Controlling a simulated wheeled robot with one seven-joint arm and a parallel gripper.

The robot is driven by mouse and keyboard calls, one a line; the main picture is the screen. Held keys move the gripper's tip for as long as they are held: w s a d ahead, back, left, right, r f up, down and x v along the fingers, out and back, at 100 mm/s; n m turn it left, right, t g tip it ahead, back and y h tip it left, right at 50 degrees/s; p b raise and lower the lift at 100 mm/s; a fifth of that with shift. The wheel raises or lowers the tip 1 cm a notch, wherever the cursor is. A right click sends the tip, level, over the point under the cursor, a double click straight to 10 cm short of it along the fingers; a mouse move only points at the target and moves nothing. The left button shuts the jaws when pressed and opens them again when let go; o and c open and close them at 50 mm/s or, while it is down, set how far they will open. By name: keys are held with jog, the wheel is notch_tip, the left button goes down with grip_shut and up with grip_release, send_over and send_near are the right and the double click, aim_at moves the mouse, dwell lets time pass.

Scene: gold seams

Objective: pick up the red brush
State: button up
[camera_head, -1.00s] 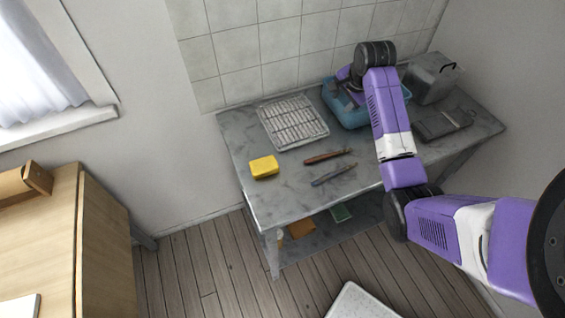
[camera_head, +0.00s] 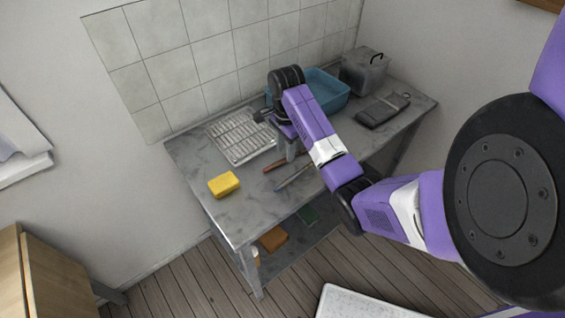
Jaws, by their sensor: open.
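The red brush (camera_head: 274,166) lies on the grey marble-look table (camera_head: 205,188), in front of the wire rack. Its reddish-brown handle shows, and its right part is partly hidden behind my gripper and arm.
A blue-grey tool (camera_head: 290,179) lies close in front of the brush. A yellow sponge (camera_head: 224,184) is to the left, a wire rack (camera_head: 240,138) behind. A blue basin (camera_head: 328,92), metal box (camera_head: 364,71) and dark flat case (camera_head: 380,110) stand to the right.

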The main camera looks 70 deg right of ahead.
jog(key=shift+f, duration=1.4)
jog(key=shift+c, duration=0.4)
jog(key=shift+s, duration=0.1)
grip_shut()
